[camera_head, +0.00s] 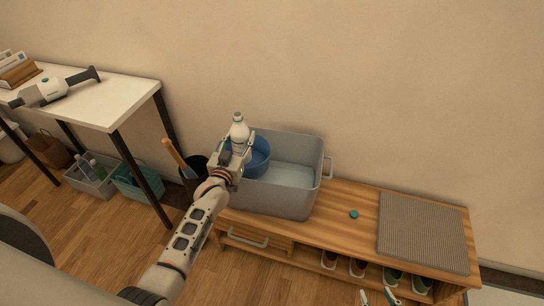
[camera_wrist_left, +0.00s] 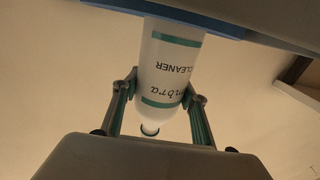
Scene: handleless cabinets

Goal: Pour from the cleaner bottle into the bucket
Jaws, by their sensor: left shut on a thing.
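The white cleaner bottle (camera_head: 239,130) is upright, neck up and uncapped, in my left gripper (camera_head: 236,149). In the left wrist view the bottle (camera_wrist_left: 172,65) appears upside down, with teal bands and a CLEANER label between the two fingers (camera_wrist_left: 160,90). The blue bucket (camera_head: 261,160) stands inside a grey tub (camera_head: 285,203). The bottle is over the bucket's left side in the head view, and my gripper hides part of the bucket. A blue edge (camera_wrist_left: 200,22) shows by the bottle's base. My right gripper (camera_head: 377,298) shows only its fingertips, spread apart, at the bottom edge.
The tub stands on a wooden bench (camera_head: 315,238) with shoes below. A teal cap (camera_head: 354,214) and a grey ribbed mat (camera_head: 424,232) lie on the bench. At left are a dark bin (camera_head: 194,167) with a wooden handle, a white table (camera_head: 95,95) and baskets.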

